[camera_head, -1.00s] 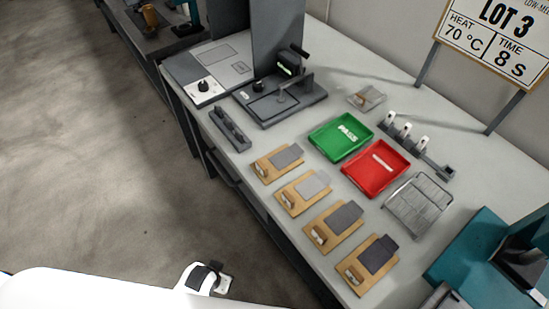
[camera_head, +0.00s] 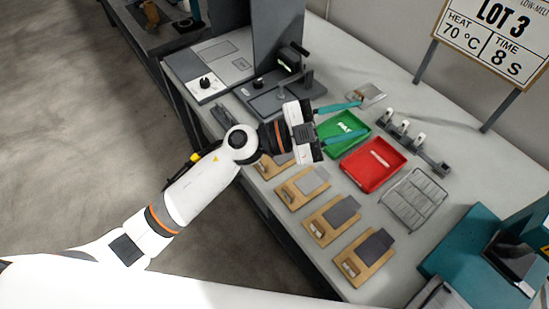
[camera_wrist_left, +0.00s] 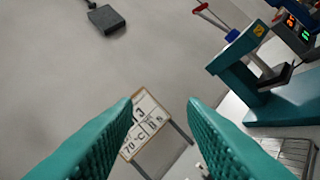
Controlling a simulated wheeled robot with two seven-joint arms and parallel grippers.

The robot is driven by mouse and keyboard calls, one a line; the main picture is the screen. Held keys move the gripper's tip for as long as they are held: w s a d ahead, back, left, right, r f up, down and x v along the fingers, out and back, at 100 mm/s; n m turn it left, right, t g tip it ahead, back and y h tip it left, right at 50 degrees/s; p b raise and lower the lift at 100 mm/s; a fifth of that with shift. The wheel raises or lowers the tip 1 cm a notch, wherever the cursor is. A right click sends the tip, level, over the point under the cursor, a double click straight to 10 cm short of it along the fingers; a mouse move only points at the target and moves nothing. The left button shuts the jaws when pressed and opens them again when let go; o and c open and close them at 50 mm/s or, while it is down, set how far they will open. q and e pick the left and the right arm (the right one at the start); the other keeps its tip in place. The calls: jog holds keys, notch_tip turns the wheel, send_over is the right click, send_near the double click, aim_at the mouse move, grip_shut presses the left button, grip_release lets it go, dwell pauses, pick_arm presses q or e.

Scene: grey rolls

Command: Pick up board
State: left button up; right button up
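Several wooden boards, each with a grey pad and a small pale label, lie in a row along the table's near edge. The nearest board (camera_head: 350,268) and the two behind it, a middle board (camera_head: 318,235) and another board (camera_head: 290,195), are in clear sight. The farthest board (camera_head: 264,170) is partly hidden by my left arm. My left gripper (camera_head: 361,118) is open and empty, its teal fingers spread above the table near the green tray. In the left wrist view the fingers (camera_wrist_left: 160,104) are wide apart with no board between them. My right gripper is not in view.
A green tray (camera_head: 328,125) and a red tray (camera_head: 384,179) lie beyond the boards. A wire rack (camera_head: 413,200) is to their right. A grey press (camera_head: 268,98) stands at the back left, a teal machine (camera_head: 468,262) at the right. A lot sign (camera_head: 495,45) stands behind.

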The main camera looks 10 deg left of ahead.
pick_arm(q)
jog(key=s+d+f+m+g+y, duration=0.25)
jog(key=f+m+g+y, duration=0.2)
jog(key=g, duration=0.25)
jog(key=n+t+y+p, duration=0.2)
jog(key=y, duration=1.4)
send_over(266, 164)
jog(key=f, duration=1.4)
jog(key=shift+s+a, duration=0.25)
jog(key=shift+s, duration=0.1)
jog(key=shift+w+d+f+p, duration=0.15)
jog(key=shift+f+p, duration=0.1)
jog(key=shift+f, duration=0.7)
jog(key=shift+w+f+p, duration=0.1)
jog(key=shift+f+p, duration=0.1)
jog(key=shift+f, duration=0.7)
jog(key=shift+w+d+f+p, duration=0.15)
jog(key=shift+f+p, duration=0.1)
jog(key=shift+f, duration=0.7)
jog(key=shift+a, duration=0.15)
jog(key=shift+c, duration=0.6)
grip_shut()
